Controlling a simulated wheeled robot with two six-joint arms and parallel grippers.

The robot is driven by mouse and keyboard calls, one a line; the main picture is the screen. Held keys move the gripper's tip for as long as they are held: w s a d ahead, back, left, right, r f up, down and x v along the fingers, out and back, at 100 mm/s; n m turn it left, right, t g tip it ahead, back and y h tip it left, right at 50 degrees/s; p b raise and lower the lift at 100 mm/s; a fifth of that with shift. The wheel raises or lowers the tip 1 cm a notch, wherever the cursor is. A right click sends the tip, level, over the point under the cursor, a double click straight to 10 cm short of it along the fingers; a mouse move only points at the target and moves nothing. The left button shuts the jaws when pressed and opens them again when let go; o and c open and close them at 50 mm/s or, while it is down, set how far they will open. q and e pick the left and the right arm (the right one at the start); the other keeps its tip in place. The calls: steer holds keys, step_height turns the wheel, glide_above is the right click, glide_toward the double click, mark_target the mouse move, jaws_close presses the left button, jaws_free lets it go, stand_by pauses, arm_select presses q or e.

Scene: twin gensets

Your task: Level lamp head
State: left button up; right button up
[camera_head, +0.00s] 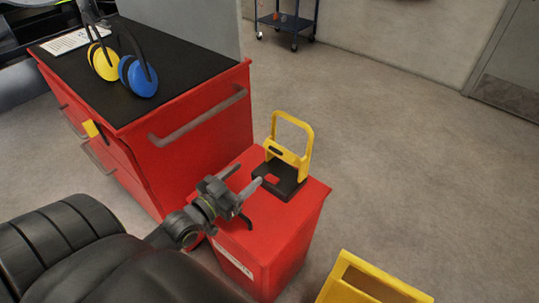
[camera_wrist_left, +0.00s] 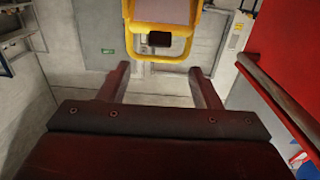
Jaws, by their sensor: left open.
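The lamp (camera_head: 288,145) stands on the red box, with a yellow frame-like head upright above a black base (camera_head: 276,181). In the left wrist view the yellow head (camera_wrist_left: 133,40) is at the top centre, around a pale panel, with a small dark block (camera_wrist_left: 159,39) low on it; its top is cut off. My left gripper (camera_head: 242,181) is open, just left of the black base in the head view. In the left wrist view its two fingers (camera_wrist_left: 159,84) point toward the yellow head, with nothing between them. My right gripper is not in view.
The red box (camera_head: 310,206) carries the lamp beside a red cabinet (camera_head: 220,125). Yellow earmuffs (camera_head: 105,63) and blue earmuffs (camera_head: 142,79) rest on the cabinet's black top. A yellow object (camera_head: 365,285) stands at the bottom right. The floor (camera_head: 430,160) to the right is clear.

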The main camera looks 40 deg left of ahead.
mark_target(282, 153)
arm_select(q)
steer(key=w+d, duration=0.1)
steer(key=w, duration=0.9)
steer(key=shift+w+b, duration=0.2)
steer(key=shift+b, duration=0.25)
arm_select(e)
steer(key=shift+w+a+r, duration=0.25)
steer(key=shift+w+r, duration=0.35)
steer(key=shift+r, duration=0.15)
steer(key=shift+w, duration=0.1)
arm_select(q)
steer(key=c, duration=0.6)
jaws_close()
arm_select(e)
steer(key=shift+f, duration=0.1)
